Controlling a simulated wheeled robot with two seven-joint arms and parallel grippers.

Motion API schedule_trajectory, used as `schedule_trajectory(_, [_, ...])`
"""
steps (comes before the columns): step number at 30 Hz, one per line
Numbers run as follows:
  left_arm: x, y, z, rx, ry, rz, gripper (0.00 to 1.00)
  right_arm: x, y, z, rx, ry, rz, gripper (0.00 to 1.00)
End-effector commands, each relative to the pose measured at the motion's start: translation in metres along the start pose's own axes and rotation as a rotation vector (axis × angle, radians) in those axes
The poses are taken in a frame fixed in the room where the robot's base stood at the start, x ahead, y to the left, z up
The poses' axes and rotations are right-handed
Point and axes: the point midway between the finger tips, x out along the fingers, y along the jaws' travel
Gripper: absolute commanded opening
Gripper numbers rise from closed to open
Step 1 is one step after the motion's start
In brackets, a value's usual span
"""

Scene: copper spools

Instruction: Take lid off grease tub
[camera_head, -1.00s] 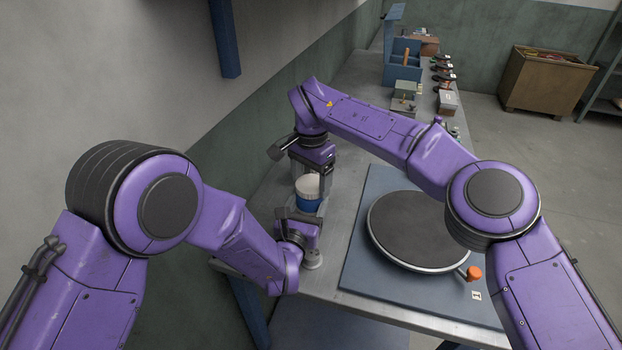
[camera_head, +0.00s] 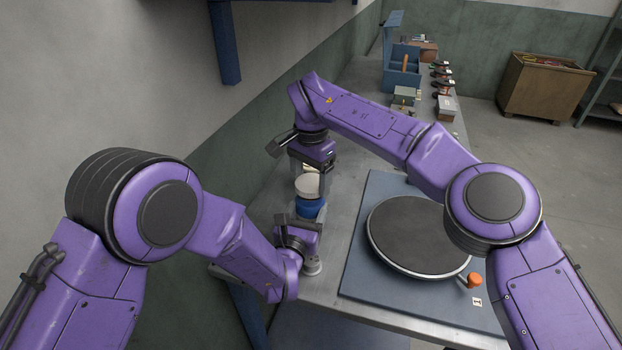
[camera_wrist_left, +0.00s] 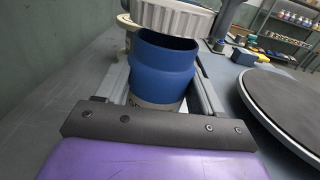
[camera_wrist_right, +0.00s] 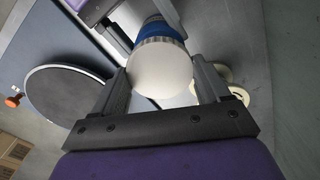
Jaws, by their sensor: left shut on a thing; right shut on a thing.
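The grease tub (camera_head: 310,208) is blue and stands upright on the bench's left side; it also shows in the left wrist view (camera_wrist_left: 160,68). My left gripper (camera_head: 308,212) is shut around the tub low down, its fingers on both sides (camera_wrist_left: 165,85). The white ribbed lid (camera_head: 307,186) is above the tub, and in the left wrist view (camera_wrist_left: 172,17) the tub's open dark mouth shows below it. My right gripper (camera_head: 308,180) comes from above and is shut on the lid, whose round top (camera_wrist_right: 160,70) sits between its fingers (camera_wrist_right: 162,75).
A dark turntable (camera_head: 415,232) with an orange knob lies on a blue-grey board to the right. Small boxes, tools and a blue rack (camera_head: 402,72) stand farther back on the bench (camera_head: 335,235). Pale round parts (camera_wrist_right: 232,90) lie near the tub.

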Motion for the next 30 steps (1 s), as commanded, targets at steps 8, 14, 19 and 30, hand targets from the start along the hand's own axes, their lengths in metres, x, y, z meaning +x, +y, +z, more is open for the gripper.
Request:
schedule_trajectory(8, [0.0,0.0,0.0,0.001,-0.001,0.0,0.0,-0.025,-0.001,0.0,0.001,0.003,-0.002,0.39])
schedule_trajectory(14, [0.0,0.0,0.0,0.001,-0.001,0.0,0.0,-0.04,0.0,0.0,0.0,0.001,0.0,0.39])
schedule_trajectory(19, [0.0,0.0,0.001,0.001,-0.001,0.0,0.74,-0.04,0.0,0.0,0.0,0.0,0.0,0.39])
schedule_trajectory(30, [-0.001,0.0,0.0,0.0,0.0,0.0,0.97,-0.039,0.0,0.0,0.0,0.0,0.0,0.39])
